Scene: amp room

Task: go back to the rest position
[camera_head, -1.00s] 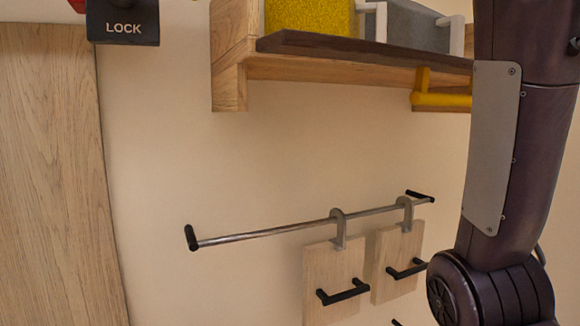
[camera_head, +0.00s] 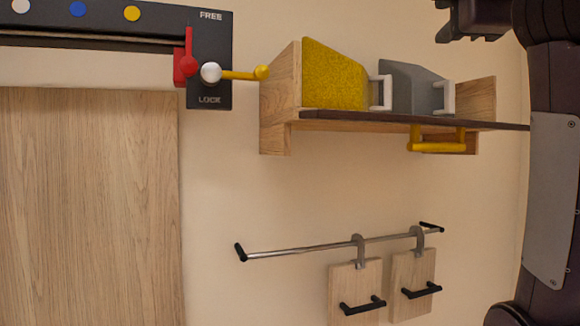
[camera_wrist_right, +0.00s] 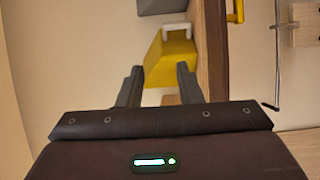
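My right gripper (camera_wrist_right: 158,88) shows in the right wrist view with its two dark fingers apart and nothing between them. Beyond the fingers is the yellow block (camera_wrist_right: 172,62) on the shelf, apart from them as far as I can tell. In the head view part of my right gripper (camera_head: 470,20) shows at the top right edge, above and to the right of the shelf, with my right arm running down the right edge. My left gripper is not in view.
A wooden shelf (camera_head: 280,105) holds a yellow block (camera_head: 335,78) and a grey block (camera_head: 408,88) with white handles. A yellow handle (camera_head: 437,146) hangs below it. A rail (camera_head: 300,252) carries two hanging boards (camera_head: 355,285). A black lock panel (camera_head: 222,60) with levers is at upper left.

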